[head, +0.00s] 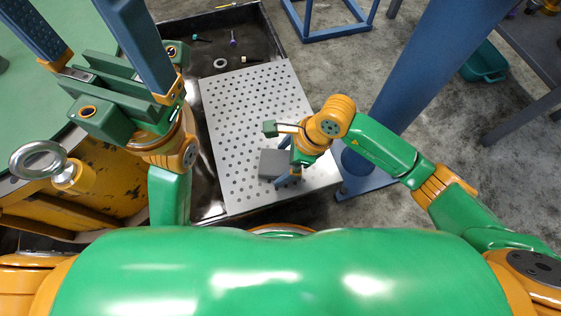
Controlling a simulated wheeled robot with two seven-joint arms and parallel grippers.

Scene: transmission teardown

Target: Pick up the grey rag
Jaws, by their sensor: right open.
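The grey rag (270,164) shows as a small, dark grey, squarish piece on the perforated light plate (240,120), near the plate's lower right part. My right gripper (286,161) is at the rag's right side, with its blue fingers apart. The wrist hides part of the fingers, and I cannot tell whether they touch the rag. My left gripper (80,25) is raised high at the upper left, close to the camera. Its two long blue fingers are wide apart with nothing between them.
A blue column (425,65) stands close to my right arm. A teal bin (485,63) is on the floor at right.

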